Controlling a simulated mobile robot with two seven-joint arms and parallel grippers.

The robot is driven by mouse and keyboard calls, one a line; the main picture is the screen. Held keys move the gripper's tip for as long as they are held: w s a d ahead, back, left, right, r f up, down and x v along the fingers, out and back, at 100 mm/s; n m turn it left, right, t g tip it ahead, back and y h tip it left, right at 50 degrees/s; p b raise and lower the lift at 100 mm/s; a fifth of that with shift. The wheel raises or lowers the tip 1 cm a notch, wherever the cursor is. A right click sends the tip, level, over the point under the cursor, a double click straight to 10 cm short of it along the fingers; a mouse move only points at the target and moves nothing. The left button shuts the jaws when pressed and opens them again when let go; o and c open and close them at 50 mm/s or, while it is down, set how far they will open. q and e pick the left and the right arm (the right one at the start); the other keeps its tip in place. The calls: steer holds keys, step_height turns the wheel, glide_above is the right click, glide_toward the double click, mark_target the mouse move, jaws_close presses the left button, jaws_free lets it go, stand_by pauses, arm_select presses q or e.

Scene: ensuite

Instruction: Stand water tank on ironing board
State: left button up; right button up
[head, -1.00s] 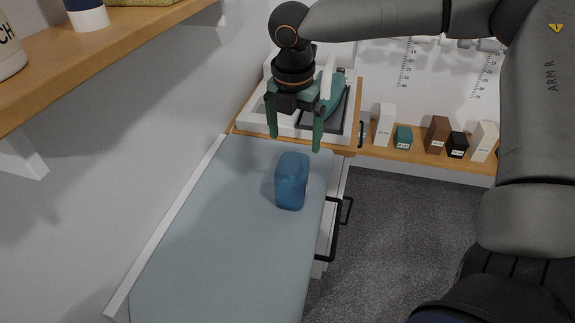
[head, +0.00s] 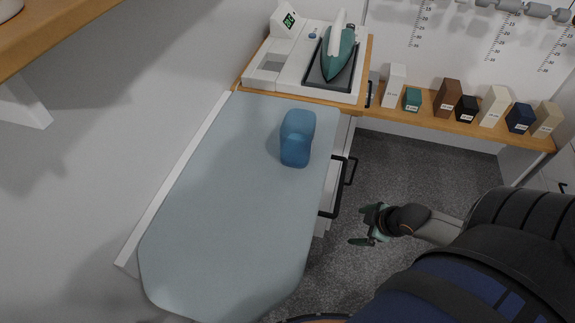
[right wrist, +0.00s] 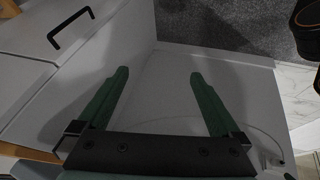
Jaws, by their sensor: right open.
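The blue translucent water tank (head: 297,138) stands on the grey-blue ironing board (head: 215,210), near its far right end. Nothing is holding it. My right gripper (head: 362,228) is to the right of the board, over the floor, well apart from the tank. In the right wrist view its two green fingers (right wrist: 155,85) are spread with nothing between them. My left gripper is not in view.
A steam iron (head: 338,55) rests on a white station (head: 265,75) behind the board. Several small boxes (head: 447,97) line a wooden shelf (head: 400,118) at back right. Black handles (head: 338,187) stick out beside the board. A wooden shelf (head: 60,35) juts out at upper left.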

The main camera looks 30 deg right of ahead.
steer(key=w+a+m+t+y, duration=0.1)
steer(key=a+m, duration=0.4)
steer(key=a, duration=1.8)
steer(key=t+y, duration=0.1)
steer(key=t, duration=0.1)
steer(key=shift+t, duration=0.3)
